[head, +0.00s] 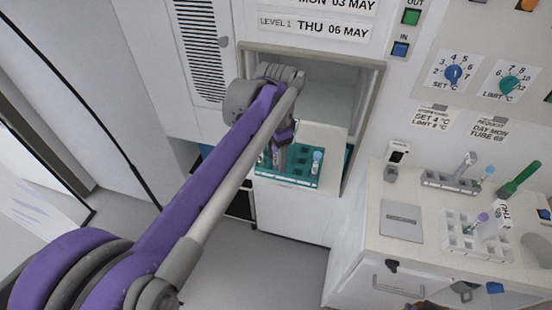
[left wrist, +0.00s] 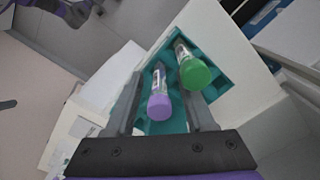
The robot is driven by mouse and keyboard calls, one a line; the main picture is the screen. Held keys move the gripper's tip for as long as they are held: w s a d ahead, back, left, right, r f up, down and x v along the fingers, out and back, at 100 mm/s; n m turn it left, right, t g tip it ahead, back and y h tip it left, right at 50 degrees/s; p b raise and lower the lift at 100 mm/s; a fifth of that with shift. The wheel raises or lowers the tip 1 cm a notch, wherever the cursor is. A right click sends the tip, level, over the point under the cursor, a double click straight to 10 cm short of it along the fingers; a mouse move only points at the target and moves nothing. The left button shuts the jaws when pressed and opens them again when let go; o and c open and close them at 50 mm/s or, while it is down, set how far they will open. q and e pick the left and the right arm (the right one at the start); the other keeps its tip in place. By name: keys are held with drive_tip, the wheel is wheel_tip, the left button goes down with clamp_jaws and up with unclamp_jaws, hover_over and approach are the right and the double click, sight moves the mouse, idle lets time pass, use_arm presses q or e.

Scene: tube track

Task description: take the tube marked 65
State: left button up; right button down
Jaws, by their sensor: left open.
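My left gripper (head: 281,143) is over the rack, open. In the left wrist view a purple-capped tube (left wrist: 159,104) stands in the teal rack (left wrist: 221,62), between the spread fingers of the left gripper (left wrist: 163,100). A green-capped tube (left wrist: 192,69) stands beyond it to the right. Both have white labels whose numbers I cannot read. In the head view a blue-capped tube (head: 317,160) shows at the rack's right end; my arm hides part of the rack.
A request note (head: 489,129) reads DAY MON, TUBE 65. The opening's frame (head: 364,120) is close around my arm.

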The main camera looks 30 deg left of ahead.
use_arm(q)
clamp_jaws()
drive_tip(key=shift+r, duration=0.15)
wheel_tip(320, 180, up, 18)
drive_tip(key=p, duration=0.1)
drive_tip(key=shift+p, duration=0.4)
idle(0.3)
